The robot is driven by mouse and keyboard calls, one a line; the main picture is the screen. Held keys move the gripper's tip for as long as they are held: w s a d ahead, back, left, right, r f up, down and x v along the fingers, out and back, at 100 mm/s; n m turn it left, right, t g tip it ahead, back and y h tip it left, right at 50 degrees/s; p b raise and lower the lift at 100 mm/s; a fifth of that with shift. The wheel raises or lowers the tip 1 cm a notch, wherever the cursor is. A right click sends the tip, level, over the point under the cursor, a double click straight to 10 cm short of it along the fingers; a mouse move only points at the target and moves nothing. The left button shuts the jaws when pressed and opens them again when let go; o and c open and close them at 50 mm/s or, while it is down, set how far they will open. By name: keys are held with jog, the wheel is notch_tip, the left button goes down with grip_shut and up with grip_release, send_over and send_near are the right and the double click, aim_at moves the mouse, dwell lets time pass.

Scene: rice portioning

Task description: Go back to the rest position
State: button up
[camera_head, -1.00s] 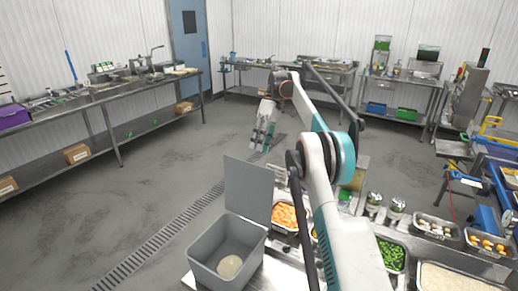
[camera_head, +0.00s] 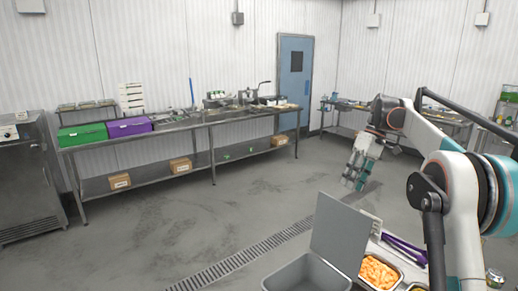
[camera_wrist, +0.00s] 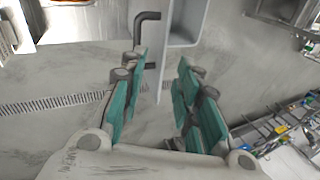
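My gripper (camera_head: 356,186) hangs out over the grey floor in the head view, past the raised lid of the grey bin. In the wrist view my gripper (camera_wrist: 160,78) has its teal finger pads well apart, with only floor and a grey frame visible behind the gap. It holds nothing. My arm reaches in from the right side of the head view.
An open grey bin (camera_head: 300,277) with an upright lid (camera_head: 341,232) stands at the bottom. A tray of orange food (camera_head: 379,272) and purple tongs (camera_head: 404,247) lie beside it. A long steel bench (camera_head: 205,124) lines the wall. The floor (camera_head: 200,220) between is clear.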

jog(key=s+a+f+m+t+h+b, duration=0.15)
jog(key=s+a+b, duration=0.25)
jog(key=s, duration=0.6)
jog(key=s+a+f+m+t+h+b, duration=0.1)
jog(key=s+a+m+t+b, duration=0.3)
jog(key=s, duration=0.7)
jog(key=s+a+f+t+h+b, duration=0.1)
jog(key=s+f+b, duration=0.4)
jog(key=s+f, duration=1.2)
jog(key=a+t, duration=0.1)
jog(key=t, duration=0.1)
jog(key=shift+s+a+f+t, duration=0.35)
jog(key=shift+a+f, duration=0.05)
jog(key=shift+h, duration=0.25)
